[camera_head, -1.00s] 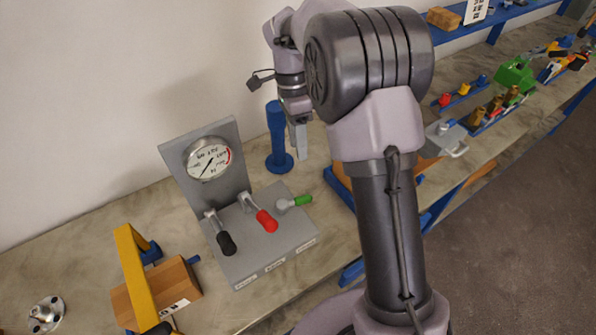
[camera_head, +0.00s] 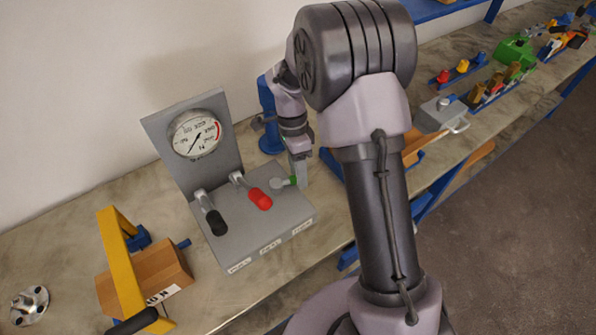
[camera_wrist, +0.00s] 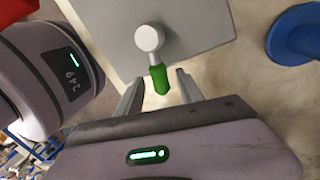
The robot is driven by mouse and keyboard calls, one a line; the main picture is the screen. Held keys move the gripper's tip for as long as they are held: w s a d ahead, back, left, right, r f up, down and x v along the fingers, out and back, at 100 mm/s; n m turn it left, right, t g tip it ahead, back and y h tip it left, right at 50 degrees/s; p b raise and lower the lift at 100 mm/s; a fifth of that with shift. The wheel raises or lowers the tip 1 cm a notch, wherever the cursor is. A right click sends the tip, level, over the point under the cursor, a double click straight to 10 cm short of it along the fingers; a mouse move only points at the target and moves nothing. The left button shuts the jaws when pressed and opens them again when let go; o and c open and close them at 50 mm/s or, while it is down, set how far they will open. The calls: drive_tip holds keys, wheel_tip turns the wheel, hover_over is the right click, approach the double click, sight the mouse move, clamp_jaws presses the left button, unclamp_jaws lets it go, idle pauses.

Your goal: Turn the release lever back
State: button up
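A grey lever box (camera_head: 262,232) with a gauge panel carries three levers: one with a black grip (camera_head: 217,222), one with a red grip (camera_head: 260,198) and one with a green grip (camera_head: 291,181). Labels on its front edge are too small to read surely, so which is the release lever I cannot tell from them. My gripper (camera_head: 300,172) is down at the green grip. In the wrist view my gripper (camera_wrist: 159,77) is open, with the green grip (camera_wrist: 160,80) between its fingers and gaps on both sides. The green lever's grey round hub (camera_wrist: 149,38) lies beyond the fingertips.
A blue post (camera_head: 268,120) stands close behind my gripper; its base (camera_wrist: 298,35) shows in the wrist view. A yellow bar (camera_head: 121,262) and a wooden block (camera_head: 160,272) are left of the box. More fixtures line the bench at right.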

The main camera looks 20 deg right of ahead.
clamp_jaws()
idle(1.3)
